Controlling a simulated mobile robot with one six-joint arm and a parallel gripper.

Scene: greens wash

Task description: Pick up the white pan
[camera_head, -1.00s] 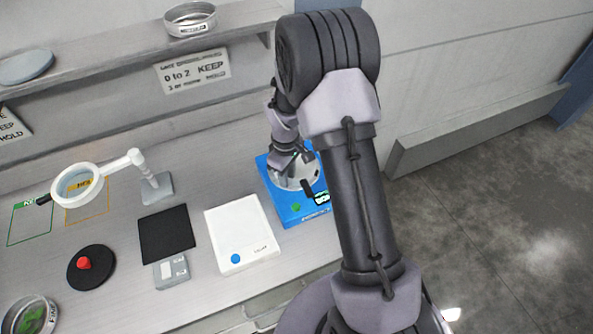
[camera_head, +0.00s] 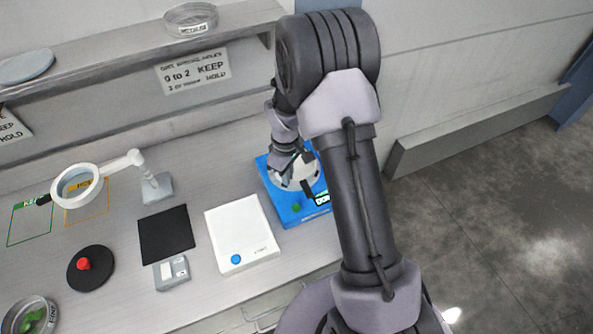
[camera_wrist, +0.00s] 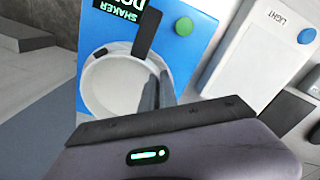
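The white pan (camera_head: 300,174) is a round shallow dish lying on the blue shaker (camera_head: 291,209), right of centre on the bench. It also shows in the wrist view (camera_wrist: 112,88), seen from above and looking empty. A black bar (camera_wrist: 147,32) crosses its rim on the shaker's label side; I cannot tell whether it is a handle or a clamp. My gripper (camera_wrist: 158,92) is down at the pan, with its grey fingers close together at one side of the rim. Whether they pinch the rim is not clear. My wrist hides part of the pan.
A white light box (camera_head: 242,230) stands left of the shaker, then a scale with a black plate (camera_head: 166,232). A magnifier ring (camera_head: 77,186) and a black disc with a red knob (camera_head: 90,268) are further left. A shelf (camera_head: 140,50) runs behind.

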